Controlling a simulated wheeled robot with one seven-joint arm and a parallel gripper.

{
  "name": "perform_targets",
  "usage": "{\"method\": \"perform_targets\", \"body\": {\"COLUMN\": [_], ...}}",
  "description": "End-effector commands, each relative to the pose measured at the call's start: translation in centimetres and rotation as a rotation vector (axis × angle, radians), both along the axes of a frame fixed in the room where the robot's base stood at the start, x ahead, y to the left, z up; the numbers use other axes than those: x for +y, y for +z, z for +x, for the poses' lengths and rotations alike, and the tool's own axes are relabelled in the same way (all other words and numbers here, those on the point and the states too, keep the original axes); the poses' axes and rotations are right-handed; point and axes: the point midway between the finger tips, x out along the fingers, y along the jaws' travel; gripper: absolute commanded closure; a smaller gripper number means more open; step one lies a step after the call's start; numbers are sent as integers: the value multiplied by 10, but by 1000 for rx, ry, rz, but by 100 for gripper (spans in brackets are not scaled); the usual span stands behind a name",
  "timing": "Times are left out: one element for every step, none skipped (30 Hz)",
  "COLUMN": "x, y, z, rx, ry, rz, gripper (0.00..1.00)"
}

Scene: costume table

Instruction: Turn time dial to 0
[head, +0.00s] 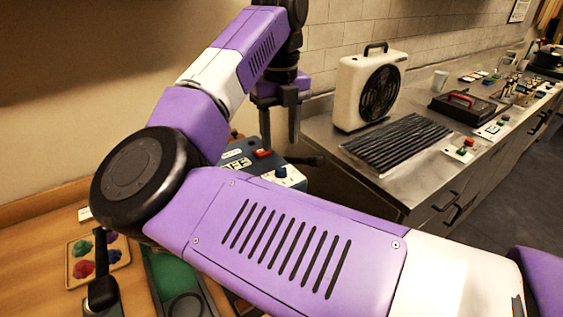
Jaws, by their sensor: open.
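I cannot tell whether the fingertips touch the device.
A tray of coloured pieces (98,260) and a green-lined tray (172,271) lie on the wooden table (55,215). At right, a metal counter (405,180) carries a white fan unit (371,88) and a black ribbed mat (393,143). The wall is close behind.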

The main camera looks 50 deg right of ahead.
Motion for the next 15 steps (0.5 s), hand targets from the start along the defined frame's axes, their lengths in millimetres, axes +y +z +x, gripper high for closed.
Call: {"method": "perform_targets", "body": {"x": [0, -1, -1, -1, -1, -1, -1, -1, -1, -1, -1, -1, -1, -1, -1], "y": [-4, -6, -10, -14, -19, -25, -30, -35, -41, -46, -50, -55, -59, -62, -66], "z": [0, -1, -1, -1, -1, -1, -1, -1, -1, -1, -1, -1, -1, -1, -1], "rx": [3, 3, 4, 5, 5, 6, 7, 6, 7, 6, 6, 6, 6, 5, 5], "ry": [6, 7, 7, 6, 6, 5, 5, 5, 5, 5, 5, 5, 5, 5, 4], "rz": [-2, -3, -4, -4, -4, -5, -6, -6, -6, -6, -6, -6, -6, -7, -7], "gripper": [52, 52, 52, 52, 52, 52, 52, 52, 52, 52, 52, 52, 52, 52, 52]}}
